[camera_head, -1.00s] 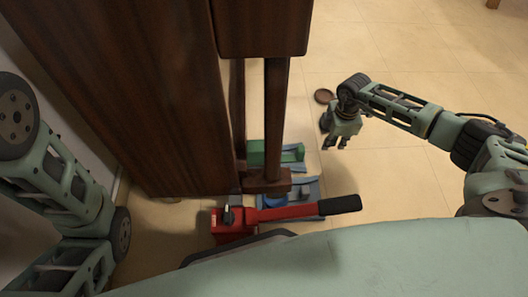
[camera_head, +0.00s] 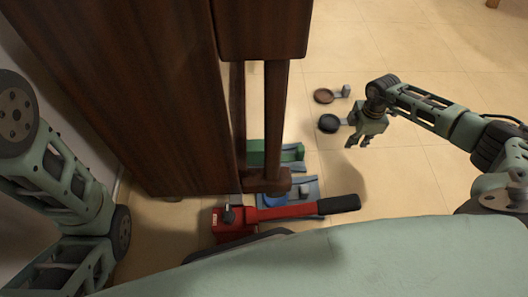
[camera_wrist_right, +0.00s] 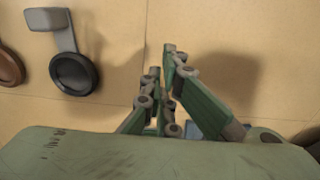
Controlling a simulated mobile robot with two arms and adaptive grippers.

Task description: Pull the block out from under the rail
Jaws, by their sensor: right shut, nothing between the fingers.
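The dark wooden piano (camera_head: 140,90) stands upright, and its foot rail (camera_head: 268,180) runs low beneath its post. A green piece (camera_head: 290,153) and a blue-grey piece (camera_head: 310,184) lie on the floor beside and partly behind the rail. I cannot tell for certain which is the block, and whatever is under the rail is hidden. My right gripper (camera_head: 357,141) is shut and empty, above the floor right of these pieces and apart from them. Its fingers also show in the right wrist view (camera_wrist_right: 162,70). My left arm shows at the left, but its gripper is not in view.
A red jack (camera_head: 236,222) with a black-gripped handle (camera_head: 338,204) stands in front of the rail. Tiled floor to the right is clear.

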